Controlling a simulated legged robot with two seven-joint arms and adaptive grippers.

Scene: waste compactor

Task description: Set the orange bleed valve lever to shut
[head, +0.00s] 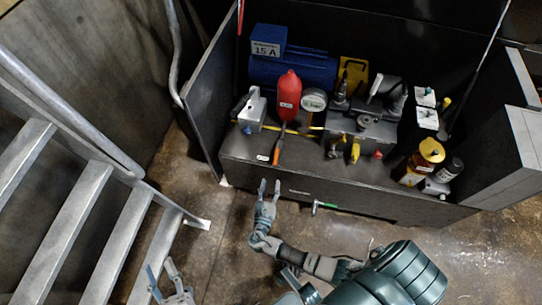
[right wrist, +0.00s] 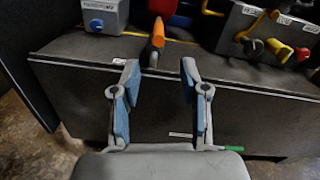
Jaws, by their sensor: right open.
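The orange lever (head: 279,148) hangs at the front edge of the dark bench, below the red bottle-shaped part, its lower end tilted slightly left. In the right wrist view the orange lever (right wrist: 158,34) stands between and beyond the fingertips. My right gripper (head: 269,186) is open and empty, just in front of and below the lever, not touching it. In its wrist view both blue-padded fingers of the right gripper (right wrist: 158,68) are spread apart. My left gripper (head: 161,268) is at the lower left near the stairs, with its fingers apart and empty.
The dark bench (head: 240,150) carries a grey-blue box (head: 251,110), red bottle (head: 288,95), gauge (head: 314,100) and a block with yellow and red knobs (head: 355,150). A green-ended part (head: 323,205) sits on the front face. Metal stairs (head: 70,225) stand left.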

